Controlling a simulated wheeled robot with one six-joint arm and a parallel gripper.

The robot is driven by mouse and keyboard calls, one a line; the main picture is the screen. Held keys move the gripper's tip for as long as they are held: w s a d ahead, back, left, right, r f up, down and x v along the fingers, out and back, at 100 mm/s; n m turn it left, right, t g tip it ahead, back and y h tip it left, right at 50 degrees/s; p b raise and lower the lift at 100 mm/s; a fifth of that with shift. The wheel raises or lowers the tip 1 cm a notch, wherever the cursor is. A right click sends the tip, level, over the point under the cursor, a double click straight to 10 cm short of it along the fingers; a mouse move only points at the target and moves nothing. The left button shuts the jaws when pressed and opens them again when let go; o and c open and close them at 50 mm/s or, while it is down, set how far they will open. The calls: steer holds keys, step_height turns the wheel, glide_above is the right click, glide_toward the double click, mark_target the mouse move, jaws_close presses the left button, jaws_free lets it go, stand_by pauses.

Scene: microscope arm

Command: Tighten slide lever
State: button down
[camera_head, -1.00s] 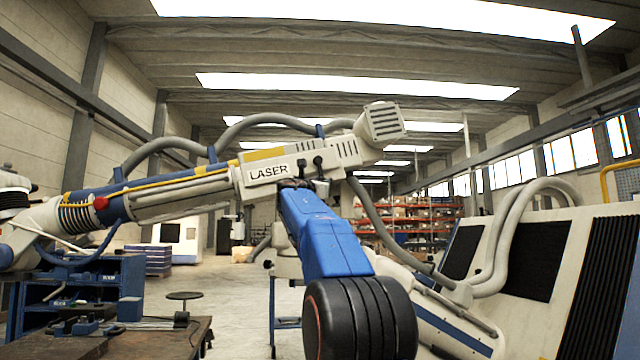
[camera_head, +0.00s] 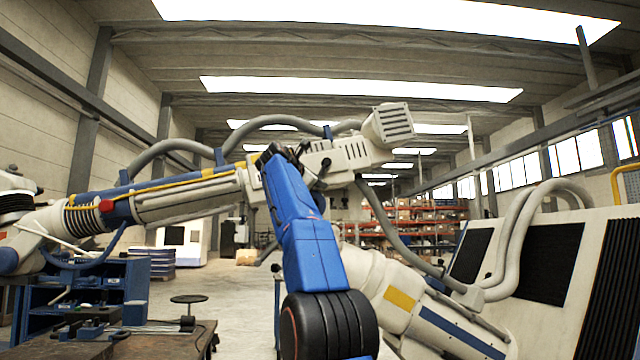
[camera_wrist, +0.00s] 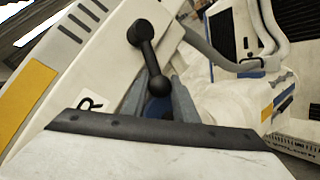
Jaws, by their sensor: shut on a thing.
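In the head view my gripper (camera_head: 282,152) reaches up against the near side of the housing (camera_head: 345,155). My blue forearm covers most of the LASER label, and the lever's held end cannot be made out there.
Grey hoses loop above the microscope arm (camera_head: 175,200). A white console (camera_head: 600,260) with black grilles stands at right. A workbench (camera_head: 165,340) with tools and a blue cabinet (camera_head: 130,285) are at lower left. Open floor lies behind my arm.

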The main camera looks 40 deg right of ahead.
steer(key=shift+a+r, duration=0.2)
stand_by(0.5)
steer(key=c, duration=1.4)
jaws_free()
